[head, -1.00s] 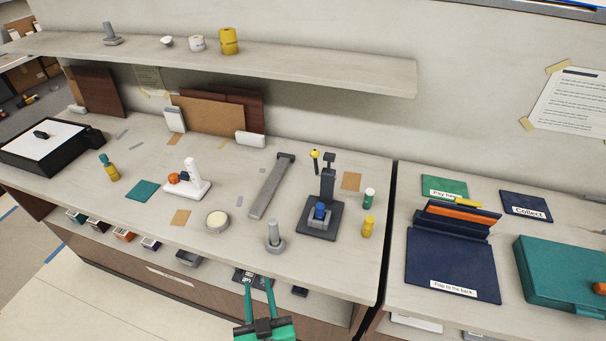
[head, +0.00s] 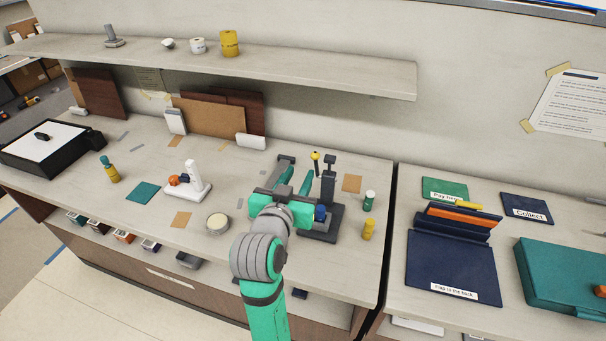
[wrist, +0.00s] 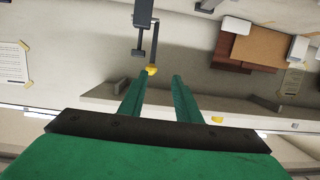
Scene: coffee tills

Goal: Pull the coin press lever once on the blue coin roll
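The coin press (head: 328,185) is a dark grey stand near the right end of the left counter. Its thin lever ends in a yellow knob (head: 315,156), raised left of the column top. The blue coin roll (head: 320,212) stands upright in the press base, partly hidden by my gripper. My gripper (head: 298,172) is open and empty just left of the press column, fingers pointing toward the back wall. In the wrist view, the yellow knob (wrist: 151,70) appears by the left fingertip, between the finger lines; contact cannot be told.
A yellow bottle (head: 368,229) and a green-and-white bottle (head: 369,200) stand right of the press. A grey bar-shaped tool (head: 285,161) lies left, partly behind my gripper. The wall shelf (head: 300,75) overhangs the counter back. A white stand with an orange knob (head: 196,183) is farther left.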

